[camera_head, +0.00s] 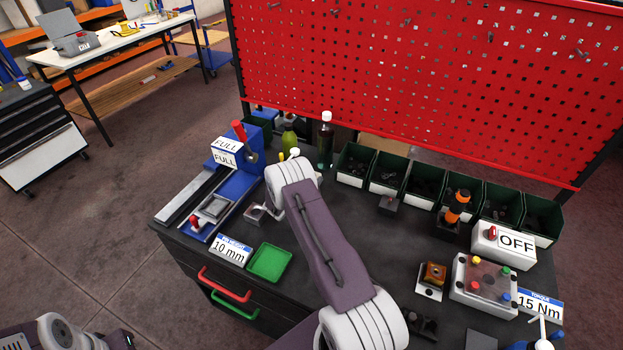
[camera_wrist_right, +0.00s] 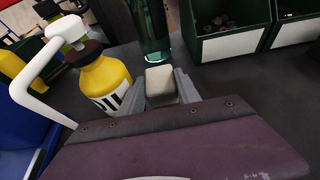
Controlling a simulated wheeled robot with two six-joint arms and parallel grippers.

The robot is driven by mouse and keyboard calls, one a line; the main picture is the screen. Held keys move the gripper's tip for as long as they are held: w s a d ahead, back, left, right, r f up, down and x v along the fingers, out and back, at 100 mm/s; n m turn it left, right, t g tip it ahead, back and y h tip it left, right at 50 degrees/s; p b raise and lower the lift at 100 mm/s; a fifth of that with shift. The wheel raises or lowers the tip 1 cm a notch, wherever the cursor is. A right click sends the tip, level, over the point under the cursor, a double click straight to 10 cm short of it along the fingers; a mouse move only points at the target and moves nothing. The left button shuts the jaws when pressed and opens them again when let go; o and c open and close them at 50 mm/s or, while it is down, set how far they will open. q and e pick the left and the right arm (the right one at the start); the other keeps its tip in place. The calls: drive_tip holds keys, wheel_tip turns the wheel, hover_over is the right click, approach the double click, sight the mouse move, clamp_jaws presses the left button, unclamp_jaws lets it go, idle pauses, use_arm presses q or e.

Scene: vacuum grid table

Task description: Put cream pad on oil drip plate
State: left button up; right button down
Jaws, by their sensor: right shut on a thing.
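The cream pad (camera_wrist_right: 160,80) is a small pale block with rounded edges. My right gripper (camera_wrist_right: 162,88) is shut on it, with a grey finger on each side. In the right wrist view they are beside a yellow oil can (camera_wrist_right: 103,78) with a white spout. In the head view my right wrist hides the gripper and pad. I cannot tell for certain which thing is the oil drip plate; a small plate with a dark centre (camera_head: 256,212) lies left of my wrist.
A green tray (camera_head: 269,263) lies at the front left. A blue fixture (camera_head: 228,190) stands behind it. A dark green bottle (camera_head: 326,140) and a row of green bins (camera_head: 425,182) line the back. A switch box (camera_head: 504,245) and button box (camera_head: 484,285) stand at right.

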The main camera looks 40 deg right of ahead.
drive_tip(key=shift+s, duration=0.1)
drive_tip(key=c, duration=1.1)
unclamp_jaws()
drive_tip(key=shift+c, duration=0.2)
